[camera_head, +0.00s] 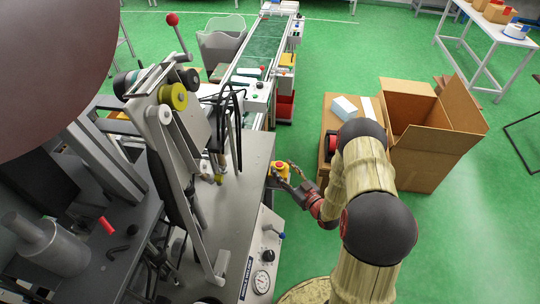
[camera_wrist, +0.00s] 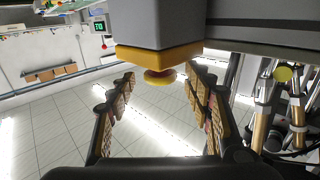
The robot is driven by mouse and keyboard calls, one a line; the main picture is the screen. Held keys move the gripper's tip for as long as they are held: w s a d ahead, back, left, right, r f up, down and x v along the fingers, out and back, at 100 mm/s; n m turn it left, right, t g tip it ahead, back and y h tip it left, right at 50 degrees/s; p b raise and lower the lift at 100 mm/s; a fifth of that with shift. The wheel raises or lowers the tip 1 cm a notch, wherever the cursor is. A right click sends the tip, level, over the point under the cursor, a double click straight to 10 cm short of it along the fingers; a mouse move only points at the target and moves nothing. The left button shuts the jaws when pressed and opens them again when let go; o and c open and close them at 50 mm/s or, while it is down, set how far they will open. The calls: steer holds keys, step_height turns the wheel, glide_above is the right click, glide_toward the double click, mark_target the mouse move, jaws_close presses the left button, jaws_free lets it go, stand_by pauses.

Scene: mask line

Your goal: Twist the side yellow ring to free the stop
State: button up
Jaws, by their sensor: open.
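The emergency stop, a red button on a yellow housing (camera_head: 280,170), sits at the right edge of the grey machine in the head view. In the wrist view its grey box and yellow band (camera_wrist: 155,57) are at top centre, with the red and yellow stop knob (camera_wrist: 160,77) projecting below. My gripper (camera_head: 284,177) reaches it from the right. In the wrist view my gripper (camera_wrist: 160,80) is open, with one padded finger on each side of the knob. Gaps show between the fingers and the knob, so I see no contact. No separate side ring can be told apart.
The machine's side panel with gauge (camera_head: 262,282) and knobs lies just below the stop. A cardboard box (camera_head: 425,130) and a low brown stand (camera_head: 328,180) are on the right. A conveyor (camera_head: 262,50) runs behind. Green floor is open beyond the box.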

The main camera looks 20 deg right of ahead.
mark_target(277, 162)
steer(key=w, duration=0.3)
steer(key=w+a, duration=0.1)
steer(key=w, duration=0.3)
steer(key=shift+a, duration=0.2)
steer(key=shift+c, duration=0.5)
steer(key=c, duration=1.1)
steer(key=shift+c, duration=0.6)
